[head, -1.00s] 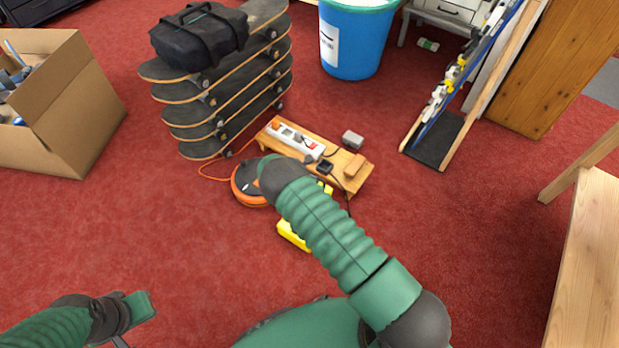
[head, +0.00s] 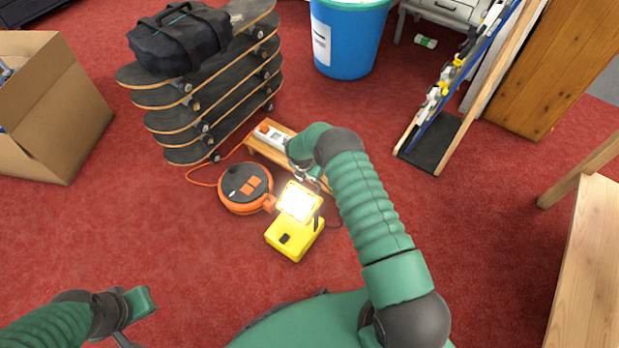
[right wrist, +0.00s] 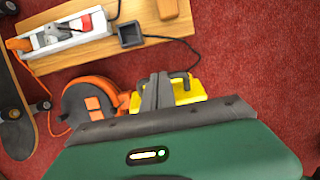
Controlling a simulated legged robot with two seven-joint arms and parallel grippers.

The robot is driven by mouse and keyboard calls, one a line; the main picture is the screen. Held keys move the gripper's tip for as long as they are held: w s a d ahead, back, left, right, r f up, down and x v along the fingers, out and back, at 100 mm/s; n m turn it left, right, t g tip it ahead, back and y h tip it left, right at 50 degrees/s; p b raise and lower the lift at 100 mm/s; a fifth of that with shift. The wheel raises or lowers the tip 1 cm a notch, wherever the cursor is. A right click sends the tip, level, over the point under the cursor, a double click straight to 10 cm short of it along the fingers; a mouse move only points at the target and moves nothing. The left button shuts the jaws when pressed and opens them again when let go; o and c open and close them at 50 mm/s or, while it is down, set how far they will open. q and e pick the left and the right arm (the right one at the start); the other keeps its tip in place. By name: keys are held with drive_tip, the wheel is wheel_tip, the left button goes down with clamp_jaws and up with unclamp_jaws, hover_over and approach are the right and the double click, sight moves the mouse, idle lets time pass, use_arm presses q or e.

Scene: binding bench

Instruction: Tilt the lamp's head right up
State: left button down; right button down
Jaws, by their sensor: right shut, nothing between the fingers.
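The yellow work lamp (head: 293,240) stands on the red carpet with its lit head (head: 299,203) above the base. The glowing face shows bright from above, so it is tilted at least partly upward; I cannot tell the exact angle. My right gripper (head: 308,177) is at the far upper edge of the head, shut and empty; contact is unclear. In the right wrist view, its closed fingers (right wrist: 158,90) cover part of the yellow lamp (right wrist: 187,89). My left gripper (head: 128,312) is low at the left, far from the lamp; its jaws are unclear.
An orange cable reel (head: 246,187) sits just left of the lamp. Behind is a low wooden stand (head: 257,146) with a power strip (right wrist: 70,33). Stacked skateboards (head: 205,110) stand farther back. Carpet in front of the lamp is clear.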

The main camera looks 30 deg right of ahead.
drive_tip(key=shift+d+f, duration=0.15)
drive_tip(key=shift+d, duration=0.1)
drive_tip(key=shift+a, duration=0.1)
idle(0.3)
drive_tip(key=w+d+p+v, duration=0.1)
drive_tip(key=p+v, duration=0.6)
drive_tip(key=v, duration=0.5)
drive_tip(key=shift+s+d+r, duration=0.2)
drive_tip(key=shift+d+r, duration=0.05)
drive_tip(key=shift+r, duration=0.45)
